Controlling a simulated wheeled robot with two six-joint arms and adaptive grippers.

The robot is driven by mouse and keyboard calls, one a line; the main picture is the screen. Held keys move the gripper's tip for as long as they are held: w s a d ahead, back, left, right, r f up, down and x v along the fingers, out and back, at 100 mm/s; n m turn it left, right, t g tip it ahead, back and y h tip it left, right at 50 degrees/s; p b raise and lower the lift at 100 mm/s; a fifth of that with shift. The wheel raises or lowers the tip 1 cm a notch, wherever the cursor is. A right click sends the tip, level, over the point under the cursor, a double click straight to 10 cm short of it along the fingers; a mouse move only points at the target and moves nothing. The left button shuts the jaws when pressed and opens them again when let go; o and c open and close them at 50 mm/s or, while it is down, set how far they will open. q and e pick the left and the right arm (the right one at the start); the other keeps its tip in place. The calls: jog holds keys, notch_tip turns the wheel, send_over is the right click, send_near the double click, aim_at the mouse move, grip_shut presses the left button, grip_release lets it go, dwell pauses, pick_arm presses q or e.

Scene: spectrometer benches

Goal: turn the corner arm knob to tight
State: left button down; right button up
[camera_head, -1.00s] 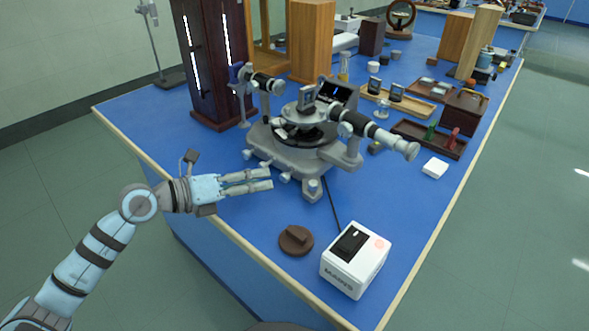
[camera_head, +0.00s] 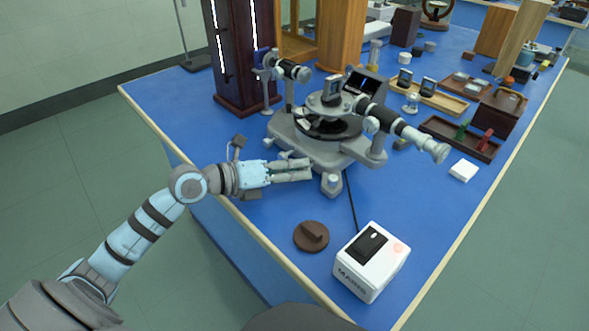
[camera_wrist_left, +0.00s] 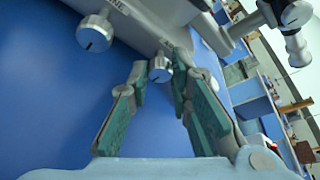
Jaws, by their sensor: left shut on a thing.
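The spectrometer (camera_head: 325,125) stands on the blue bench, with several silver knobs along its base. The corner arm knob (camera_wrist_left: 160,69) is a small silver knob with a dark line on its face, under a label too small to read. My left gripper (camera_head: 311,170) is at the front edge of the base and hides this knob in the head view. In the left wrist view, the fingers (camera_wrist_left: 163,80) stand either side of the knob, shut on it. Which way it is turned as a setting cannot be told. My right gripper is out of view.
A larger silver knob (camera_wrist_left: 95,33) sits beside the held one. A white box (camera_head: 372,265) and a round brown block (camera_head: 311,236) lie on the bench in front. A dark tall lamp housing (camera_head: 240,60) stands behind. Bare blue bench lies left of the base.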

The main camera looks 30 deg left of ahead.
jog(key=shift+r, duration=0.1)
